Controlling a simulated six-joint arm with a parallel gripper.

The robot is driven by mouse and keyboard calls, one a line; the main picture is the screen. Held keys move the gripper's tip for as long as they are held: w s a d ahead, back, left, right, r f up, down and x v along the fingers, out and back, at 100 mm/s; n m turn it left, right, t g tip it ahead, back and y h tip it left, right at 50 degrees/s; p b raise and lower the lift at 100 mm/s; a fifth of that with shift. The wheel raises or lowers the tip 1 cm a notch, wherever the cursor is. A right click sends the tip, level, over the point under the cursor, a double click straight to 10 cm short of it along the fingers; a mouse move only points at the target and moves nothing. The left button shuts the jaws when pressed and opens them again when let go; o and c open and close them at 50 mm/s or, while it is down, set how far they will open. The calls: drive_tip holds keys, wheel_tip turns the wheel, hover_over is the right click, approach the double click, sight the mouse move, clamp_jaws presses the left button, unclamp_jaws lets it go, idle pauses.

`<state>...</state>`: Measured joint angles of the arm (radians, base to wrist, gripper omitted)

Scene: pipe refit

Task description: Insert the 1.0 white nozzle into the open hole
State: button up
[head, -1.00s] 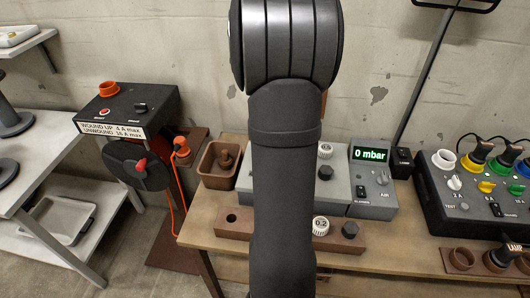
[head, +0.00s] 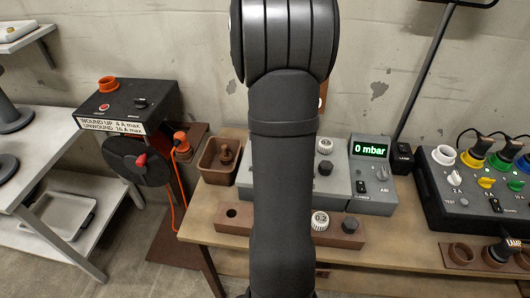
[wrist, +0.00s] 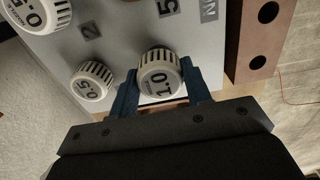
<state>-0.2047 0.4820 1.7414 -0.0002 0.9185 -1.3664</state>
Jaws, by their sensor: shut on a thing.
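The white 1.0 nozzle (wrist: 160,84) is between the blue fingers of my gripper (wrist: 159,67) in the wrist view, and they are shut on it. It shows in front of a light grey panel (wrist: 118,28); I cannot tell whether it touches the panel or is seated in it. A white 0.5 nozzle (wrist: 93,82) is left of my gripper, and another white nozzle (wrist: 40,12) is at the top left. In the head view my arm hides my gripper and part of the grey panel (head: 342,178). No open hole shows on the visible part of the panel.
A brown block with two dark holes (wrist: 258,40) is right of the panel in the wrist view. A brown bin (head: 219,162) is left.

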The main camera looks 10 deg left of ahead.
drive_tip(key=shift+f, duration=0.55)
idle(0.4)
drive_tip(key=o, duration=1.6)
drive_tip(key=shift+c, duration=0.2)
drive_tip(key=shift+r, duration=3.8)
drive_tip(key=shift+f, duration=3.75)
